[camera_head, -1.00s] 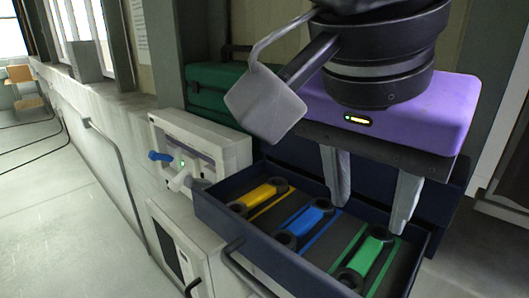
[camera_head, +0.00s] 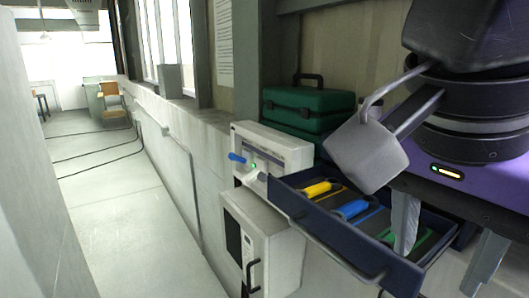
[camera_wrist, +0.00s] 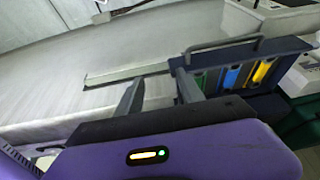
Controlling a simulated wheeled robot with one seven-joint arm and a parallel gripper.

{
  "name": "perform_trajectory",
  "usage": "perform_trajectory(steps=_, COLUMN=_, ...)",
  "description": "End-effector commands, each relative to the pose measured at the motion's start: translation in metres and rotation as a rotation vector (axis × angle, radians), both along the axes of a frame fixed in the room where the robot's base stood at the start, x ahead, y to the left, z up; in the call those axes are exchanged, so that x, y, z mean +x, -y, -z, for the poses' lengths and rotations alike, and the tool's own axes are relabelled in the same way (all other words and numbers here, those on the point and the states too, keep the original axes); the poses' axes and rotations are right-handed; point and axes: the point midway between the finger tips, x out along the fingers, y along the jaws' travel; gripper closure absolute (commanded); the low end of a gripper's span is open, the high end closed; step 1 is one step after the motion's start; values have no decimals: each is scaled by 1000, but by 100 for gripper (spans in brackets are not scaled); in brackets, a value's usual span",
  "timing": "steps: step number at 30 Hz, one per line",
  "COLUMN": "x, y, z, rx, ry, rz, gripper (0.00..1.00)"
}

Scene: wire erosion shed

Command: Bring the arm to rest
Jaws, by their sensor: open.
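My gripper (camera_head: 446,240) is at the right of the head view, its purple body level above the dark blue drawer. Its two grey fingers point down, spread apart with nothing between them. The wrist view also shows my gripper (camera_wrist: 157,92) open and empty. One finger overlaps the near end of the drawer (camera_head: 335,237) in the head view; I cannot tell whether they touch. In the drawer lie a yellow tool (camera_head: 322,188), a blue tool (camera_head: 352,208) and a green tool (camera_head: 400,238), the green one partly hidden by the finger.
A green case (camera_head: 307,108) sits behind. A chair (camera_head: 112,98) stands far off. The floor (camera_head: 115,215) at left is mostly clear, with cables.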

Motion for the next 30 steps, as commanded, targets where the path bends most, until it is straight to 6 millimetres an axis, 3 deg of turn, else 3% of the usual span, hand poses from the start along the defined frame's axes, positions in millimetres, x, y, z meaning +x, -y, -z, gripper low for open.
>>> perform_trajectory(steps=14, x=16, y=-49, z=32, rx=235, ry=-8, rz=-205, gripper=55)
perform_trajectory(steps=23, x=30, y=-120, z=54, rx=572, ry=42, rz=-462, gripper=55)
perform_trajectory(steps=30, x=42, y=-178, z=53, rx=903, ry=180, rz=-658, gripper=55)
